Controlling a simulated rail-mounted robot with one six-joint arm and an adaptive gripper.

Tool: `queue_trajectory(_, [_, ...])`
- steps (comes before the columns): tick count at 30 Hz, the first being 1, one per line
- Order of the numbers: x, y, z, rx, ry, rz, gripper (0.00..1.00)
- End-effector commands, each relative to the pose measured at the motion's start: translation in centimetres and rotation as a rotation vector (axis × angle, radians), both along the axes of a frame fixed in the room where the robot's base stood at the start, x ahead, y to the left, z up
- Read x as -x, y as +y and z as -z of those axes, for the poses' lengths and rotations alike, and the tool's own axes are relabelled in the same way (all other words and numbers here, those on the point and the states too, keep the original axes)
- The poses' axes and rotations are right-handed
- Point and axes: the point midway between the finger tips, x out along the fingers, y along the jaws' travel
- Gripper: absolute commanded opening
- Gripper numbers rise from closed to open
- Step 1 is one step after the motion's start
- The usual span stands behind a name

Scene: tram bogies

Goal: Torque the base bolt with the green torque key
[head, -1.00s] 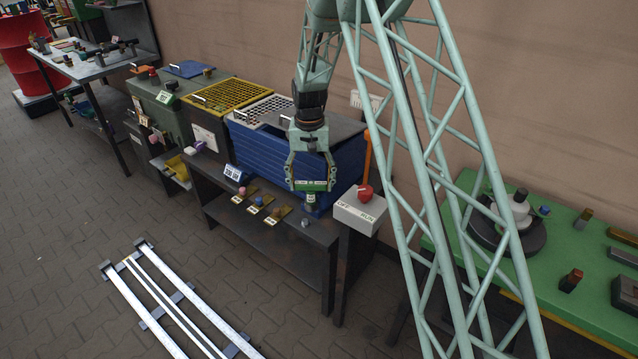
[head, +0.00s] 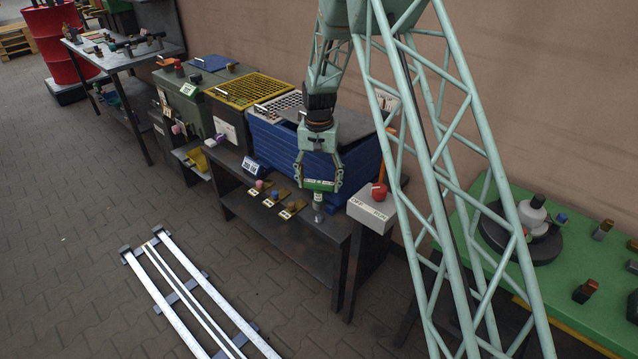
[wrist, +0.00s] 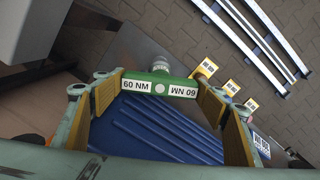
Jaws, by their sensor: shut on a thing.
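The key's grey socket end (head: 318,208) points down below the fingers in the head view. I cannot make out the base bolt for certain. A dark round base with a white top (head: 530,222) stands on the green table at the right.
Several small tagged items (head: 273,197) lie along the dark bench's front edge. A grey switch box (head: 372,208) with a red knob stands right of the gripper. White rails (head: 190,290) lie on the floor.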

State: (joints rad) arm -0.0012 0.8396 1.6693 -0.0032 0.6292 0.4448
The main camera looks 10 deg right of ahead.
Motion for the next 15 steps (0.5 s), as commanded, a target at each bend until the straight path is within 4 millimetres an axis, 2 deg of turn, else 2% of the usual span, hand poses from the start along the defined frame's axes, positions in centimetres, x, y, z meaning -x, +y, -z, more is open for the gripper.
queue_trajectory(15, [0.0,0.0,1.8,0.0,0.0,0.0,0.4])
